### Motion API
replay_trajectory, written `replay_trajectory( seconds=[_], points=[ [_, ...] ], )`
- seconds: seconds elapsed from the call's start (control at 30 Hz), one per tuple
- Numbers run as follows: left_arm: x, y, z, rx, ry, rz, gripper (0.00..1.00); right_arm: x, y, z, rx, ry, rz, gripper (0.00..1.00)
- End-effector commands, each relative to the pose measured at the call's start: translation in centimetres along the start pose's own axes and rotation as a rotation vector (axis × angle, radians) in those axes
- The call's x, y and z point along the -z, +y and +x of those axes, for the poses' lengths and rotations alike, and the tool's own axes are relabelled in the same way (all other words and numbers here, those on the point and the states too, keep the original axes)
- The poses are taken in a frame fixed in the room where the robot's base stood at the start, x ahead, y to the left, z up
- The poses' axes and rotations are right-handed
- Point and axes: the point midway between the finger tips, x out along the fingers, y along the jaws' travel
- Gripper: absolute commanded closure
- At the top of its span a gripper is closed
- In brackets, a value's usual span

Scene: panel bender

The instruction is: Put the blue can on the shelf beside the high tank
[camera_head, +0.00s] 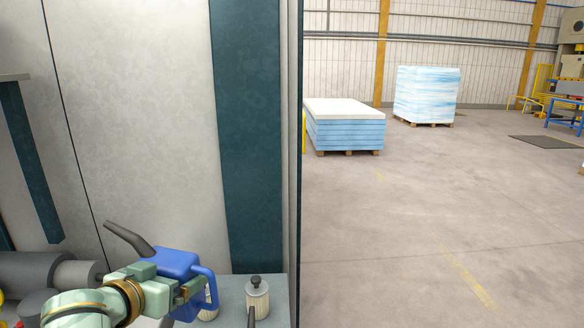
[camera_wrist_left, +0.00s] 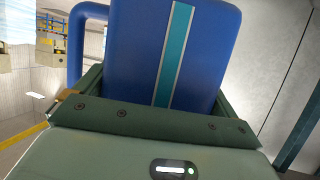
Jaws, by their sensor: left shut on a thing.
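My left gripper (camera_head: 172,280) is shut on the blue can (camera_head: 178,261), which has a dark spout pointing up and left and a blue handle at its right. In the left wrist view the can (camera_wrist_left: 205,50) fills the space between the fingers (camera_wrist_left: 158,98), with a teal stripe down its face. A grey shelf (camera_head: 232,287) stands against the machine wall, behind and right of the can. A pale ribbed tank with a dark knob (camera_head: 257,297) stands on it. A second pale tank (camera_head: 209,303) is partly hidden by the can. I cannot tell which is the high tank. My right gripper is out of view.
The tall grey machine wall with a dark teal strip (camera_head: 245,130) rises close behind the shelf. Grey cylinders (camera_head: 40,275) lie at the lower left. The open floor (camera_head: 420,240) is on the right, with blue-sided stacked panels (camera_head: 345,130) farther back.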

Motion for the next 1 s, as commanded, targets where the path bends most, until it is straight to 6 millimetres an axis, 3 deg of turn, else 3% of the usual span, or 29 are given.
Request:
replay_trajectory(
  seconds=[0.27,0.6,0.73,1.0],
  points=[
    [-4.9,1.5,-0.7,0.103,-0.001,-0.054,0.46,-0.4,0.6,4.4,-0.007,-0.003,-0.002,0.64],
    [-14.1,3.3,-0.8,0.213,-0.008,-0.093,0.47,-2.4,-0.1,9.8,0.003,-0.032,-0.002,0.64],
    [-15.3,3.6,-0.6,0.215,-0.002,-0.087,0.46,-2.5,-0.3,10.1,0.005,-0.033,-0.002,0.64],
    [-15.2,3.8,-0.7,0.211,0.002,-0.099,0.46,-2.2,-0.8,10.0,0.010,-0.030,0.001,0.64]
  ],
)
